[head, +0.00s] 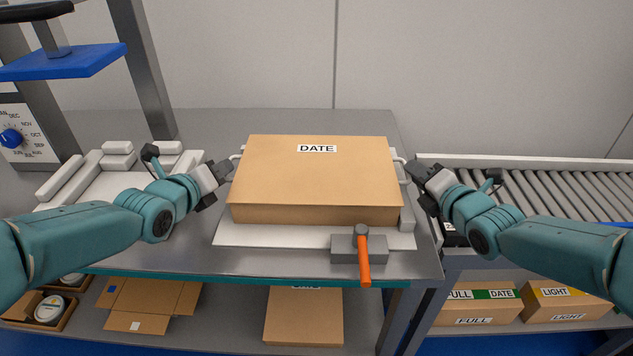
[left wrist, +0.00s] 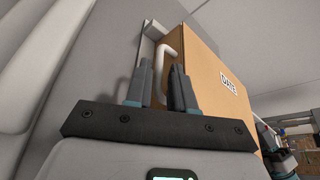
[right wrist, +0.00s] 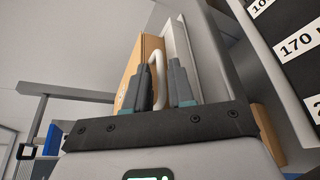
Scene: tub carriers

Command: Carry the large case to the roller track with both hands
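The large case (head: 316,180) is a closed brown cardboard box with a DATE label. It sits on a pale plate (head: 270,235) on the bench. A white loop handle shows at its left end (left wrist: 165,50) and another at its right end (right wrist: 159,75). My left gripper (head: 226,172) is at the left end, its two fingers apart, with the handle's end between or just beyond them. My right gripper (head: 415,172) is at the right end in the same way, fingers apart around the handle. Whether the fingers touch the handles cannot be told.
The roller track (head: 570,190) lies to the right of the bench. A grey clamp block with an orange lever (head: 363,258) stands at the case's front right. A white tray-like fixture (head: 100,185) is on the left. Boxes (head: 475,305) sit on the lower shelves.

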